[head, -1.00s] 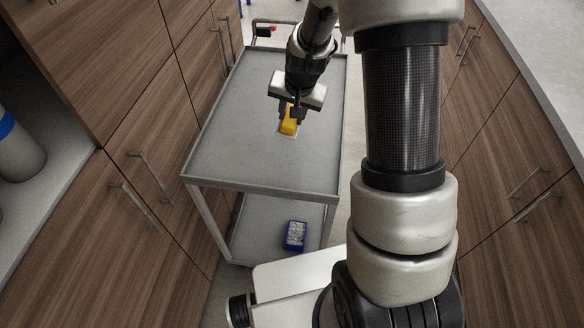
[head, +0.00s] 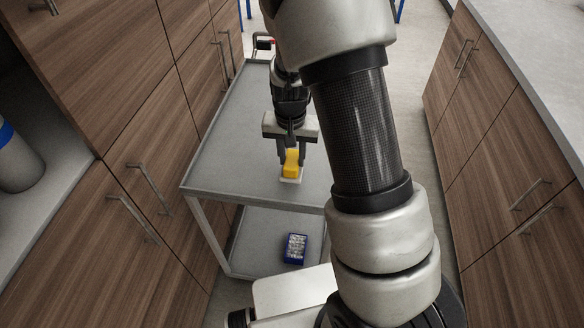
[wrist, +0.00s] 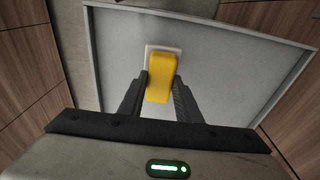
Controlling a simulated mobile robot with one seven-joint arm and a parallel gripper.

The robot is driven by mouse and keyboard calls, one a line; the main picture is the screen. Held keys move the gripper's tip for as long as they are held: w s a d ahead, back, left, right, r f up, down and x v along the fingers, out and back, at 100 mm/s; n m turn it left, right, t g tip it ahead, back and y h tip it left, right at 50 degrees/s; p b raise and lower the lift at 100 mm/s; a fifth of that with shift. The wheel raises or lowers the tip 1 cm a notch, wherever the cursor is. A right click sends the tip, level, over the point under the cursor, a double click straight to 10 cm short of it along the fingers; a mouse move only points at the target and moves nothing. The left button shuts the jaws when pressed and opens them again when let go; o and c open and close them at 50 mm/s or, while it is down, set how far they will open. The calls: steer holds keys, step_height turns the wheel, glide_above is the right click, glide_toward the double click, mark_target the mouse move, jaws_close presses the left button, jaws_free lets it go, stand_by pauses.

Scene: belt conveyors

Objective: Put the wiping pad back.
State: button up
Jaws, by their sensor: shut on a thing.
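The wiping pad (head: 291,163) has a yellow grip block on a flat white base. My gripper (head: 290,154) points down and is shut on the yellow block, one finger on each side. In the wrist view, the pad (wrist: 158,82) sits between the fingertips (wrist: 160,88), its white base showing at the far side. The pad is over the grey top of a cart (head: 235,150), towards its near right part. I cannot tell whether the white base touches the surface. My arm hides part of the cart's right side.
The cart's top looks bare around the pad. A blue box of small pale items (head: 296,249) stands on the lower shelf (head: 262,235). Wooden cabinets (head: 150,80) line the left, and more cabinets (head: 500,130) with a pale counter (head: 540,60) line the right.

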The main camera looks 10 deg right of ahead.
mark_target(292, 161)
steer(key=shift+f, duration=2.2)
steer(key=o, duration=1.1)
steer(key=shift+r, duration=0.1)
